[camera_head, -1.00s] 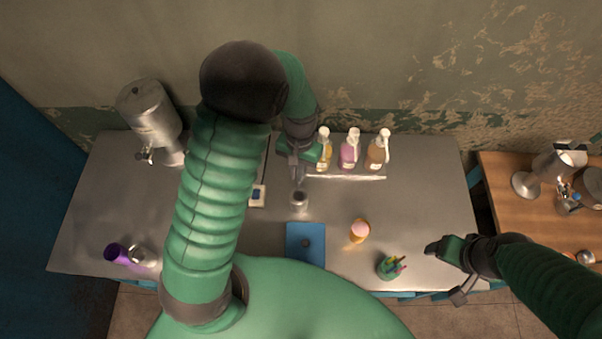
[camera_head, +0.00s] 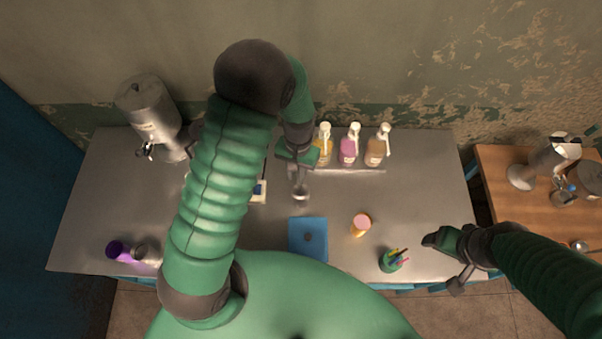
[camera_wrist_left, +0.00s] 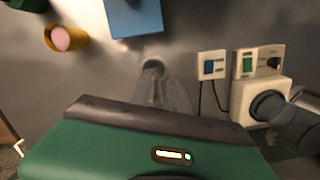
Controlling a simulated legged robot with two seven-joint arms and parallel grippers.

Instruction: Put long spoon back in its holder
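My left gripper (camera_head: 299,182) points down over the middle of the table, just above a small round metal cup (camera_head: 301,197), which may be the holder. In the left wrist view the round cup (camera_wrist_left: 153,68) shows at the tip of a pale, blurred gripper shape (camera_wrist_left: 160,92). I cannot make out the long spoon or whether the left fingers are shut on it. My right gripper (camera_head: 446,240) hangs by the table's right front edge, away from the cup; its finger opening is unclear.
A blue board (camera_head: 308,238), an orange cup (camera_head: 361,225) and a green pot of colored sticks (camera_head: 392,260) stand in front. Pump bottles (camera_head: 349,148) line the back. A metal dispenser (camera_head: 150,115) and purple cup (camera_head: 118,250) are left.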

